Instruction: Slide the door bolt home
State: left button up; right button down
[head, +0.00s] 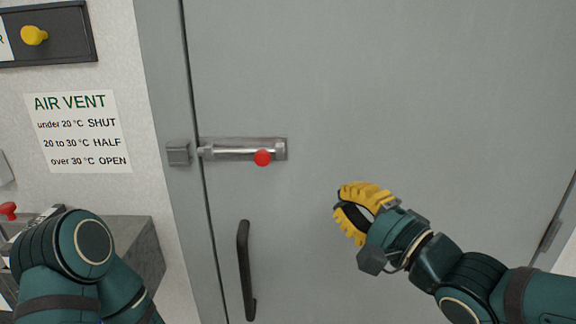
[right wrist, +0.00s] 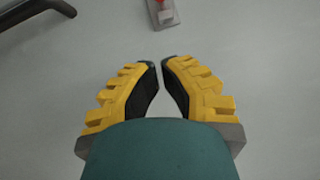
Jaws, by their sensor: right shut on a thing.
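The door bolt (head: 230,150) is a silver rod on a plate at the left side of the grey door. Its red knob (head: 262,158) sits near the plate's right end and hangs low. The rod's left tip is at the door's edge, with a small gap to the square keeper (head: 178,153) on the frame. My right gripper (head: 350,209) is below and right of the knob, apart from it. Part of the bolt shows at that view's top edge. My left gripper is out of view.
A black door handle (head: 245,270) stands below the bolt. An air vent notice (head: 78,131) and a panel with a yellow knob (head: 34,35) are on the left wall. A grey box (head: 140,250) is behind my left arm. The door around my right gripper is clear.

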jog(key=shift+a, duration=0.1)
jog(key=x, duration=0.4)
jog(key=s+a+x, duration=0.1)
jog(key=x, duration=0.3)
jog(key=a+x, duration=0.1)
jog(key=x, duration=0.3)
jog(key=shift+a+r, duration=0.15)
jog(key=shift+a, duration=0.2)
